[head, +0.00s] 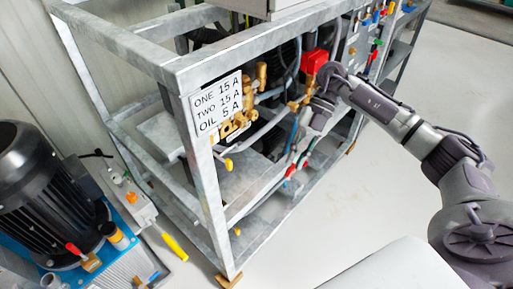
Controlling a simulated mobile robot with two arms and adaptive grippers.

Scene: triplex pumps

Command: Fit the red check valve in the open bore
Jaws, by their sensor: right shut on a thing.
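My right gripper (297,153) reaches in from the right and points down beside the front of the grey frame. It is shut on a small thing. Red parts (290,172) show at its fingertips, which fits the red check valve, but its outline is too small to make out. Brass pump fittings (233,125) sit inside the frame, left of the gripper. A red box (315,62) stands above more brass pieces, just left of my wrist. I cannot make out the open bore. My left gripper is not in view.
The grey steel frame (206,190) has a sign (217,104) on its near post. A black motor (42,185) on a blue base stands at the left, with a yellow-handled item (174,246) beside it. The pale floor (455,75) at right is clear.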

